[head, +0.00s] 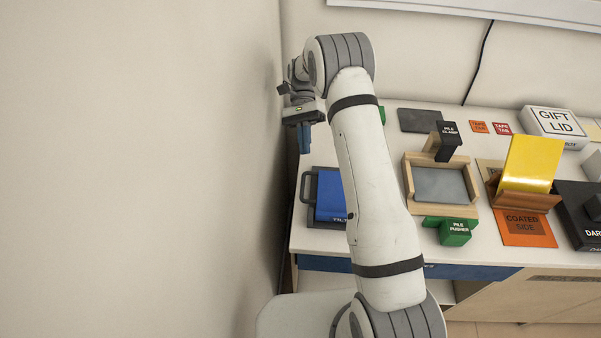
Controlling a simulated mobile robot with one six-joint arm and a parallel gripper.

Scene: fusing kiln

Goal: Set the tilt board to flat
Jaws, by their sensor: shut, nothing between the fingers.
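The tilt board (328,195) is a blue panel on a dark base at the left end of the white table. A dark handle loop (304,188) stands at its left side. A partly hidden label shows on its front edge. My arm covers its right part, and I cannot tell its tilt angle for sure. My gripper (304,150) is shut and empty, pointing down, above and behind the board near the left wall. It appears apart from the board.
Right of my arm are a wooden frame (412,188) with a grey panel, a black pile clamp (447,141) and a green pile pusher (455,232). The wall (225,150) stands close on the left.

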